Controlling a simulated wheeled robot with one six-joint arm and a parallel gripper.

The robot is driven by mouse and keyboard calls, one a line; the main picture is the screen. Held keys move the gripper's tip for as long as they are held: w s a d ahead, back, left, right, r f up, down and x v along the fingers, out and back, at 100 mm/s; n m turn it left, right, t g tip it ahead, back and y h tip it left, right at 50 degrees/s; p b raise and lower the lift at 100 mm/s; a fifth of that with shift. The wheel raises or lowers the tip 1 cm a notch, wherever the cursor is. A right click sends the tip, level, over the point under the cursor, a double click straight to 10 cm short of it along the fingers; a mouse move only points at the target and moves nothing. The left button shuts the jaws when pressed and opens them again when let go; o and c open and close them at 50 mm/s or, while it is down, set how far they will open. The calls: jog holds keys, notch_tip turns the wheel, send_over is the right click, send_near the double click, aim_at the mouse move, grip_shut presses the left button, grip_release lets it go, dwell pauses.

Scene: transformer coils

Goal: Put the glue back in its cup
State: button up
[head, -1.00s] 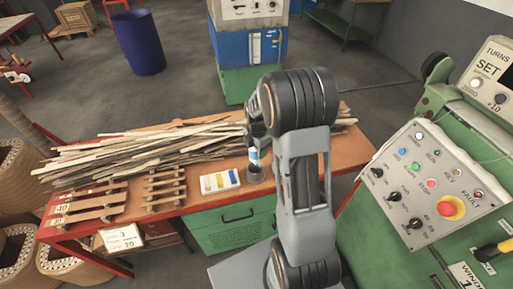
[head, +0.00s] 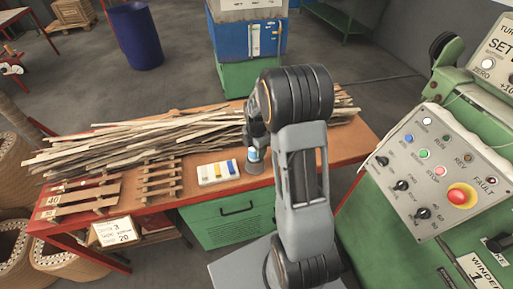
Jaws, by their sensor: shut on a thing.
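The glue (head: 253,155) is a small white and blue bottle, upright on the orange bench just right of the white tray. Its cup (head: 255,168) is a small dark grey holder; the lower part of the glue is inside or directly above it, and the picture is too small to tell how deep. My gripper (head: 254,143) is above the cup, pointing down and shut on the top of the glue. My arm hides the bench to the right of the cup.
A white tray (head: 219,172) with blue and yellow items lies close left of the cup. A pile of thin wooden strips (head: 140,147) lies behind. Wooden racks (head: 160,180) stand further left. A green control panel (head: 440,170) is on the right.

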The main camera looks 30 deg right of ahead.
jog(key=o, duration=1)
jog(key=shift+o, duration=0.2)
notch_tip(320, 180, up, 14)
jog(key=shift+b, duration=0.3)
jog(key=shift+f, duration=0.1)
dwell(0.6)
